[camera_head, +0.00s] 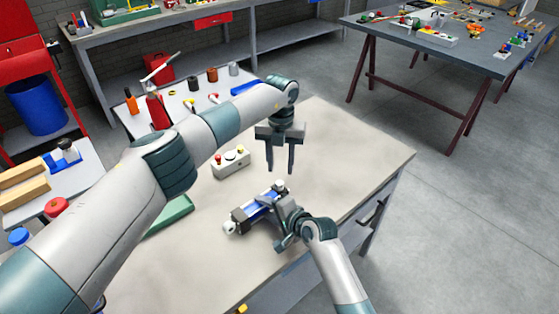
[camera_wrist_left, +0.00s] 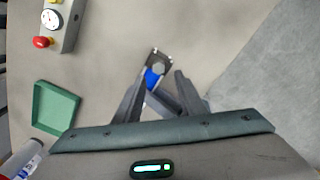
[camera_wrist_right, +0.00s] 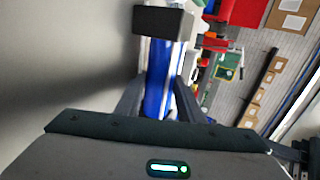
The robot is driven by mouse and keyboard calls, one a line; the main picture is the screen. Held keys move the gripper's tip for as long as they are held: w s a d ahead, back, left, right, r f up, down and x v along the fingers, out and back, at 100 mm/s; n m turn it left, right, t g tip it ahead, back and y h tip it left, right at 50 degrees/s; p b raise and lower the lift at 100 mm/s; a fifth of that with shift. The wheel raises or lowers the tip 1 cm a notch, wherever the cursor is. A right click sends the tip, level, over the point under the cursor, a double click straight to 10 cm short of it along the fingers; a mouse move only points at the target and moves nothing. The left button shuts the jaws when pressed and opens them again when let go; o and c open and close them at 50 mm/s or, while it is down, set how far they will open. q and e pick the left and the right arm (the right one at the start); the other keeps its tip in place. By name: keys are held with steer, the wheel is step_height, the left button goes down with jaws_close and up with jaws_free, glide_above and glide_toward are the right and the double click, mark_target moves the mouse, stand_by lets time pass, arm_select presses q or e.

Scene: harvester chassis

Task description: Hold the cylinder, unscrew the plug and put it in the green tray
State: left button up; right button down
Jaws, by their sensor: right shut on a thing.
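The cylinder (camera_head: 240,215), blue with dark end blocks, is held by my right gripper (camera_head: 279,212) over the pale table. In the right wrist view the fingers are on both sides of its blue barrel (camera_wrist_right: 156,85), below a dark end block (camera_wrist_right: 163,22). The left wrist view shows the cylinder's end block (camera_wrist_left: 152,58) with a grey hexagonal plug (camera_wrist_left: 158,69) in it. My left gripper (camera_head: 280,170) is open and empty, pointing down above that end, apart from it. The green tray (camera_head: 172,217) is partly hidden by my left arm; it shows fully in the left wrist view (camera_wrist_left: 55,108).
A control box (camera_head: 231,163) with a red button stands on the table behind the cylinder. A side table (camera_head: 185,90) with bottles and small parts stands behind my left arm. The table's right part (camera_head: 350,160) is clear.

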mark_target(279, 183)
arm_select(q)
steer(key=m, duration=0.4)
steer(key=shift+r, duration=0.25)
arm_select(e)
steer(key=shift+s+f, duration=0.1)
steer(key=shift+f, duration=0.1)
arm_select(q)
steer(key=shift+w+a+r+m, duration=0.1)
steer(key=shift+r+m, duration=0.05)
steer(key=shift+m, duration=0.8)
steer(key=shift+a+r+m, duration=0.1)
steer(key=shift+m, duration=0.85)
steer(key=shift+f, duration=0.1)
steer(key=shift+f, duration=3.9)
steer(key=shift+c, duration=0.3)
jaws_close()
steer(key=shift+r, duration=0.4)
